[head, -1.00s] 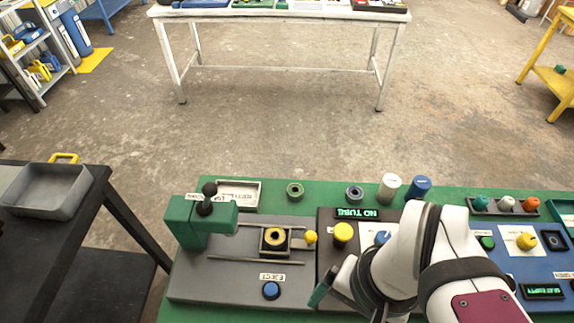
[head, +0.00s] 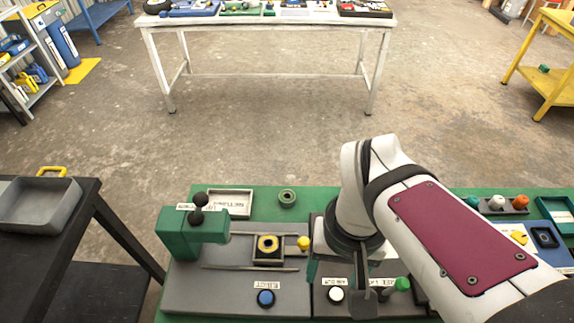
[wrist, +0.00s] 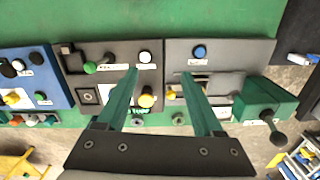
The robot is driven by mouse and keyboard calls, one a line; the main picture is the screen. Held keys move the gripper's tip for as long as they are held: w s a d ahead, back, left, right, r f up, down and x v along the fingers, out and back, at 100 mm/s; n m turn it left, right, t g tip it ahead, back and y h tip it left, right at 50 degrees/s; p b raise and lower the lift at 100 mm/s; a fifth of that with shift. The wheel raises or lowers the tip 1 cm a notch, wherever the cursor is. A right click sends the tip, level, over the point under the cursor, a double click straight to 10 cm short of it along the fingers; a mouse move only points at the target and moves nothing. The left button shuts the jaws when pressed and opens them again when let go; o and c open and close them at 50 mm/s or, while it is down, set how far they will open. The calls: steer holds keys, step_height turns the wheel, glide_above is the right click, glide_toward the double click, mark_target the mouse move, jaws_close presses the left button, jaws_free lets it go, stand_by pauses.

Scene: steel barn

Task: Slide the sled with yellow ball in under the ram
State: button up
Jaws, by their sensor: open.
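The sled (head: 268,262) is a small block with a dark-holed yellow ring on top, sitting between two rails on the grey plate. Its yellow ball (head: 304,243) is on its right end; the ball also shows in the wrist view (wrist: 171,95). The ram (head: 190,238) is a green housing with a black ball handle, left of the sled and apart from it; it also shows in the wrist view (wrist: 262,98). My gripper (wrist: 160,74) is open and empty, its fingers pointing down above the panels. In the head view it is right of the yellow ball. The right finger partly hides the sled in the wrist view.
A blue eject button (head: 265,298) is in front of the rails. A white button (head: 336,294) and green knob (head: 402,284) are on the dark panel to the right. A yellow knob (wrist: 147,98) stands there too. A grey tray (head: 38,207) rests on the black table at left.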

mark_target(303, 240)
steer(key=w+a+n+t+h, duration=0.1)
steer(key=w+a+n, duration=0.25)
steer(key=w, duration=0.25)
steer(key=w+a+n+h, duration=0.1)
steer(key=w+a+n, duration=0.25)
steer(key=w, duration=0.25)
steer(key=shift+n, duration=0.5)
steer(key=d+f, duration=0.1)
steer(key=f, duration=0.4)
steer(key=w+d+f, duration=0.1)
steer(key=f, duration=0.4)
steer(key=d+f, duration=0.1)
steer(key=f, duration=0.5)
steer(key=shift+w+d+f, duration=0.1)
steer(key=shift+w+d, duration=0.05)
steer(key=shift+w, duration=0.05)
jaws_close()
